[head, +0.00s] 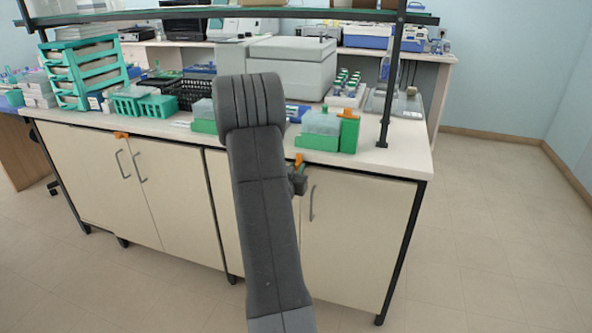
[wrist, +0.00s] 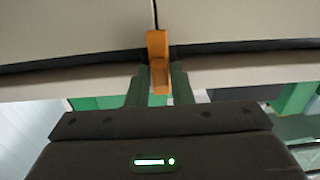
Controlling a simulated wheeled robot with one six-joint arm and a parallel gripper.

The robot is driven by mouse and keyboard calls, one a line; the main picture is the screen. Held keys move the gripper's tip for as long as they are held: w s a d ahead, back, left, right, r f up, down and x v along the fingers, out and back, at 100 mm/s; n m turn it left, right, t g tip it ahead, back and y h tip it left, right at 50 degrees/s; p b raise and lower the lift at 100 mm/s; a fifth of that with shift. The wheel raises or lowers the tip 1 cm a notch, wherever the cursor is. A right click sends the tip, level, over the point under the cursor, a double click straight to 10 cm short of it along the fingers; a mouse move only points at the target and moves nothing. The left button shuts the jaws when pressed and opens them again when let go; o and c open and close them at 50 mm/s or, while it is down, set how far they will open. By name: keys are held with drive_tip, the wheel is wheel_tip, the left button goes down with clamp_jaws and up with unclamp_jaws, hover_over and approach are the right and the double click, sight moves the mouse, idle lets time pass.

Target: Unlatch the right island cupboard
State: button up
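The right island cupboard has pale doors (head: 355,230) under the bench top, one with a grey bar handle (head: 311,203). Its orange latch (head: 299,159) sits at the top of the doors, right beside my arm. In the wrist view the orange latch (wrist: 158,50) lies at the door seam, its tab pointing down in the picture. My gripper (wrist: 159,90) has its two green fingers on either side of the tab, very close to it. I cannot tell whether they touch it. In the head view my gripper (head: 298,180) is mostly hidden behind my arm.
The left cupboard (head: 90,180) has its own orange latch (head: 121,135) and two handles. The bench top (head: 405,148) above holds green-based boxes (head: 320,130), teal racks and a black basket. A black shelf post (head: 390,90) stands at its right end. Floor right is clear.

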clamp_jaws()
drive_tip(key=shift+n, duration=0.3)
drive_tip(key=n, duration=0.2)
drive_tip(key=shift+n+p, duration=0.4)
drive_tip(key=n+p, duration=0.1)
drive_tip(key=n, duration=0.4)
drive_tip(key=shift+a+p, duration=0.1)
drive_tip(key=shift+p, duration=0.2)
drive_tip(key=n+p, duration=0.1)
drive_tip(key=n, duration=0.3)
drive_tip(key=shift+n, duration=0.4)
drive_tip(key=n+p, duration=0.2)
drive_tip(key=n, duration=0.2)
drive_tip(key=shift+f+n, duration=0.1)
drive_tip(key=shift+n, duration=0.2)
